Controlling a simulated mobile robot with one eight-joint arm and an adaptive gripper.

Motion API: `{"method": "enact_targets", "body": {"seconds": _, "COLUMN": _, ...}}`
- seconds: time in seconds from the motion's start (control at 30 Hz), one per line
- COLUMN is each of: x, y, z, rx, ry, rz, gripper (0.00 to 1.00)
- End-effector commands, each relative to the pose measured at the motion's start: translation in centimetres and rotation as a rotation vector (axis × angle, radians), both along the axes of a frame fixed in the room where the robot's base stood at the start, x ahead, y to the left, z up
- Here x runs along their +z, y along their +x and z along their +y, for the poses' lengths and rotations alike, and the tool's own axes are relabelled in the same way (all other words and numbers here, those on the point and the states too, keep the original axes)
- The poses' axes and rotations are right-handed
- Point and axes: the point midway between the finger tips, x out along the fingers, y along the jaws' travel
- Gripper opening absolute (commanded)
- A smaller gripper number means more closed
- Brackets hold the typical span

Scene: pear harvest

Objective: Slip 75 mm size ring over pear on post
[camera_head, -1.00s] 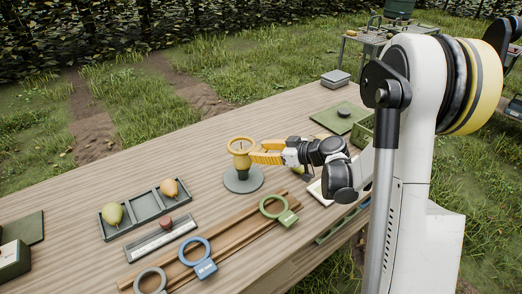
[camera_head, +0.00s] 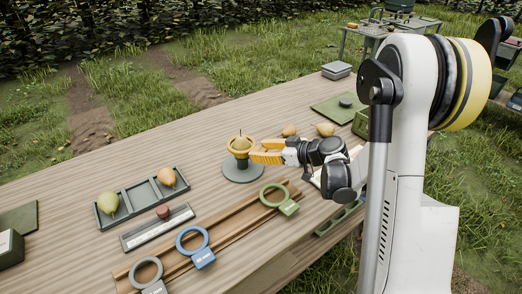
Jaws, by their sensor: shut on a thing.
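My gripper (camera_head: 262,152) is shut on the yellow-orange ring (camera_head: 231,145), holding it by its handle side from the right. The ring is level at the top of a grey post on a round base (camera_head: 240,173). A yellow pear (camera_head: 241,142) stands on the post with its stem up. Its upper part shows above the ring, which appears to be around it; pear and ring are close in colour, so I cannot tell whether they touch. The pear's lower part is hidden. No size marking on this ring can be read.
A wooden rack (camera_head: 228,232) holds green (camera_head: 291,208), blue (camera_head: 204,260) and grey (camera_head: 146,270) rings. A grey tray (camera_head: 143,197) holds two pears. Two more pears (camera_head: 289,130) (camera_head: 325,129) lie behind my gripper. A green mat (camera_head: 335,108) lies at the back right.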

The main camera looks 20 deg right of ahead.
Motion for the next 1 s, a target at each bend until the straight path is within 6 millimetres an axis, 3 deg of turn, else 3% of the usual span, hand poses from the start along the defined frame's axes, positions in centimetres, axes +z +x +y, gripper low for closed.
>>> {"method": "enact_targets", "body": {"seconds": 1.0, "x": -5.1, "y": 0.0, "z": 0.0, "rx": 0.0, "ry": 0.0, "rz": 0.0, "gripper": 0.19}}
